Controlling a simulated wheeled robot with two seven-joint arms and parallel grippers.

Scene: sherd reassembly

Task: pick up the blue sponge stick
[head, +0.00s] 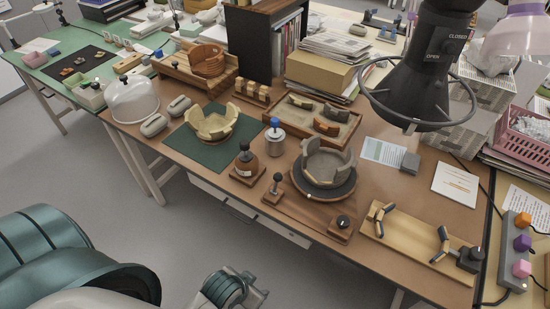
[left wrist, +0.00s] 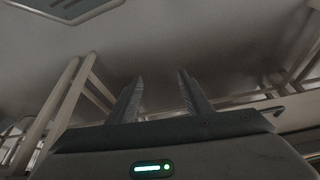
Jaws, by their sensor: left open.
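A small blue tip (head: 275,122), which looks like the top of the blue sponge stick, stands up out of a pale metal pot (head: 275,142) near the middle of the table. The rest of the stick is hidden in the pot. My left gripper (left wrist: 160,85) is open, with nothing between its two fingers in the left wrist view. It is in front of the table, low and well apart from the pot. Part of my left arm shows at the bottom of the head view. My right gripper is not in view.
A green mat (head: 190,155) with a tan bowl lies left. Table legs (left wrist: 66,100) show in the left wrist view.

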